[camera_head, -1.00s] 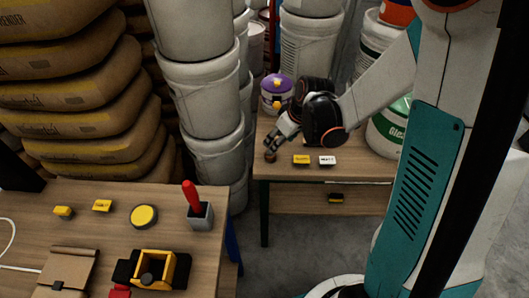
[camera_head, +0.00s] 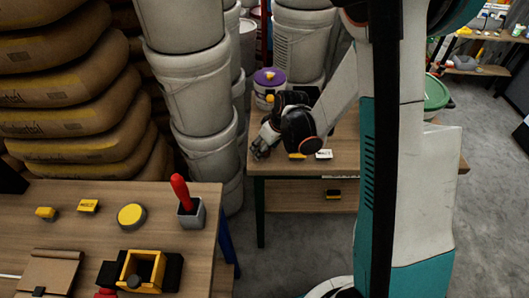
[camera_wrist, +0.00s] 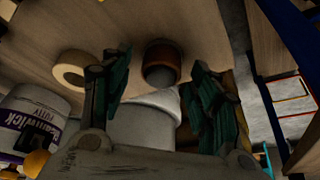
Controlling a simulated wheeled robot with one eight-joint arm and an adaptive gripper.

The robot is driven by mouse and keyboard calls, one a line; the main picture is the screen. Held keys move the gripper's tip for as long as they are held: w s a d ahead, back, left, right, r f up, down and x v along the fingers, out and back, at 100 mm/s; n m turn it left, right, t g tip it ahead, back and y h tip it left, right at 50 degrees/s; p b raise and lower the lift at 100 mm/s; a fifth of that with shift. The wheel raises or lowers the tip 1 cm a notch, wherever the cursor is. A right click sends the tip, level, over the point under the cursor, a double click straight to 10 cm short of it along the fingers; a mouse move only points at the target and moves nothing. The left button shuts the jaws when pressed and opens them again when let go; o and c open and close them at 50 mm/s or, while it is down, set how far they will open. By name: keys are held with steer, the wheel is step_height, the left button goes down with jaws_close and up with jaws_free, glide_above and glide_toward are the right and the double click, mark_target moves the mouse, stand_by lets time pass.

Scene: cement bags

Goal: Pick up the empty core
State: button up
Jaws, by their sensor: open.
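A brown, hollow ring that looks like the empty core (camera_wrist: 149,73) stands on the wooden table in the wrist view. My gripper (camera_wrist: 158,88) is open and empty. Its two dark green fingers stand apart, and the core shows in the gap between them, beyond the tips, with no contact that I can make out. A pale tape roll (camera_wrist: 59,75) lies to the left of the left finger. In the head view my gripper (camera_head: 261,148) is low over the left end of the back table, and the core is hidden behind it there.
A putty tub (camera_wrist: 32,118) and a white bucket show close by in the wrist view. Yellow and white small boxes (camera_head: 324,154) lie right of my gripper on the back table (camera_head: 345,150). Stacked buckets (camera_head: 205,140) rise at left. A front table (camera_head: 195,255) holds several items.

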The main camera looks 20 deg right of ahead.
steer(key=c, duration=0.8)
steer(key=shift+r, duration=0.1)
step_height(320, 180, up, 20)
steer(key=p, duration=0.7)
steer(key=s+f+m, duration=0.1)
steer(key=s+f, duration=0.1)
steer(key=f, duration=0.2)
steer(key=s+f+m+h, duration=0.1)
steer(key=f+m, duration=0.1)
steer(key=f, duration=0.2)
steer(key=s+f+m+h, duration=0.1)
steer(key=s+f+m, duration=0.1)
steer(key=f, duration=0.2)
steer(key=shift+s+b, duration=0.3)
steer(key=shift+b, duration=0.1)
